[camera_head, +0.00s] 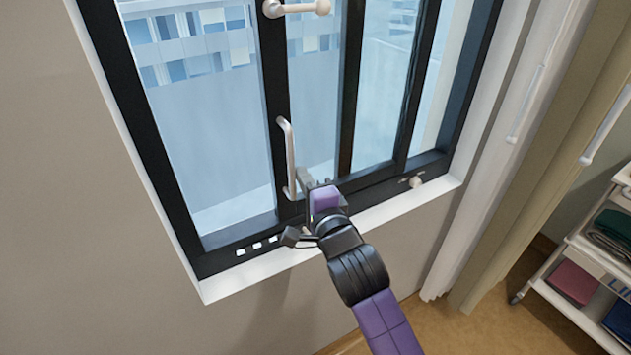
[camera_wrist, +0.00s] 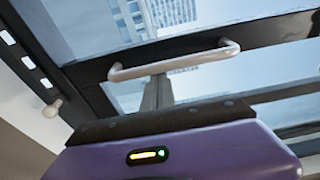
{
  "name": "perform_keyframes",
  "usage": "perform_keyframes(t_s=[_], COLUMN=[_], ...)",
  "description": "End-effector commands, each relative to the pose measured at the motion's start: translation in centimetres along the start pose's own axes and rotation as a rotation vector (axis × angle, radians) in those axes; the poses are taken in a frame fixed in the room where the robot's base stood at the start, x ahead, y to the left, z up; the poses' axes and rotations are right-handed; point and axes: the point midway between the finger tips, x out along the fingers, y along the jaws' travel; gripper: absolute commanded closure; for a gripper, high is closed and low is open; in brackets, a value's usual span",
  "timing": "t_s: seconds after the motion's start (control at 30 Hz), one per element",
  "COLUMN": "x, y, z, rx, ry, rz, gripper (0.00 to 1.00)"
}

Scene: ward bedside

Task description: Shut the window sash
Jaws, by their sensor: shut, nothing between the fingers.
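The window sash (camera_head: 274,100) has a dark frame and a glass pane, with a pale upright bar handle (camera_head: 290,150) on its stile. Dark uprights stand to the right of that stile, with glass between them. My gripper (camera_head: 304,180) is at the lower end of the handle, close to its right side. In the wrist view the handle (camera_wrist: 172,66) crosses just beyond the fingers (camera_wrist: 157,92), which are together with nothing between them. I cannot tell whether the fingertips touch the handle.
A white lever (camera_head: 296,8) is at the top, and a small knob (camera_head: 415,182) sits on the lower frame. The white sill (camera_head: 245,278) runs below. Curtains (camera_head: 515,150) hang at the right, beside a cart (camera_head: 575,325) with folded cloths. The wall at left is bare.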

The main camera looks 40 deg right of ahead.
Motion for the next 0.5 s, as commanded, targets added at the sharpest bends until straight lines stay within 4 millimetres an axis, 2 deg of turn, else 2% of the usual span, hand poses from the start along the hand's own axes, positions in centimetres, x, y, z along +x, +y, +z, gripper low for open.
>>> perform_keyframes(t_s=[0.03,0.3,0.5], x=[-0.2,-1.3,-2.0], y=[0.7,0.8,0.5], z=[1.9,9.1,13.8], rx=[0.003,0.005,0.004], ry=[-0.016,-0.017,-0.015], rz=[-0.007,-0.009,-0.008], gripper=[1.0,1.0,1.0])
